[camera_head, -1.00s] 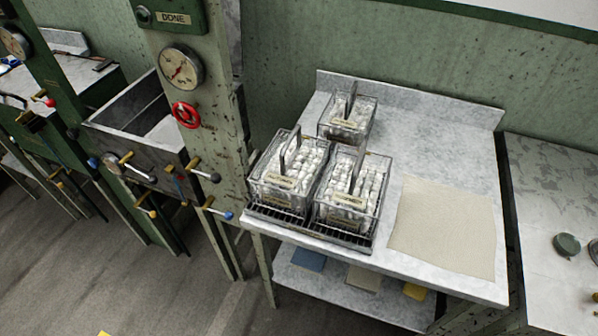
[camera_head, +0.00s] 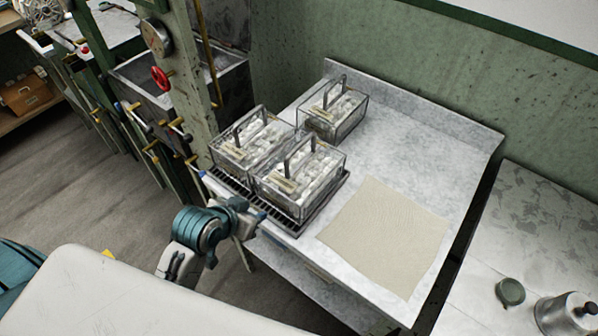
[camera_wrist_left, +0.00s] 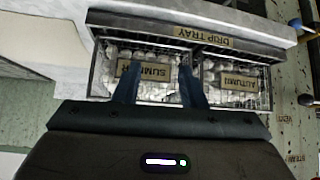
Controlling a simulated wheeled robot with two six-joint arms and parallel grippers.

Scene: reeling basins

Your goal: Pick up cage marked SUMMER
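The cage marked SUMMER (camera_wrist_left: 147,71) is a clear box with a dark frame and upright handle, full of whitish lumps. In the head view it appears to be the front right cage (camera_head: 318,181) on the dark drip tray (camera_head: 306,215). My left gripper (camera_head: 246,212) is in front of the tray near the table's front edge. In the left wrist view its two fingers (camera_wrist_left: 159,70) are apart with nothing between them, and they overlap the SUMMER cage's image. My right gripper is not in view.
The cage marked AUTUMN (camera_wrist_left: 238,83) stands close beside SUMMER on the tray. A third cage (camera_head: 333,112) stands behind on the table. A beige cloth (camera_head: 385,237) lies to the right. A green post (camera_head: 203,120) and levers stand at left. The table's back right is clear.

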